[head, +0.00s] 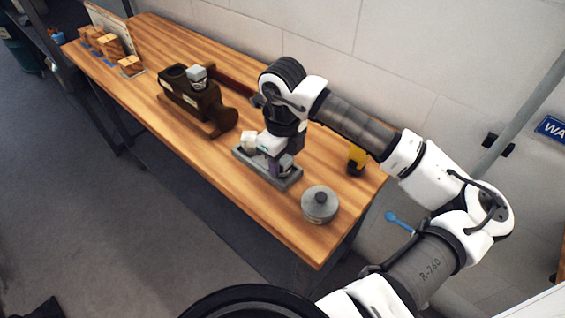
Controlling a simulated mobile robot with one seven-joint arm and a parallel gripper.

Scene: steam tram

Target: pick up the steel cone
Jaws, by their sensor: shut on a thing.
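My gripper (272,152) points down over a shallow grey tray (243,157) on the wooden workbench. It is shut on a small grey piece (286,164), taken to be the steel cone. The fingers and wrist hide most of it, so its shape is not clear. I cannot tell whether the piece still touches the tray.
A yellow-and-black object (356,160) is near the back edge. Wooden blocks (109,46) stand at the far left end of the workbench (285,225).

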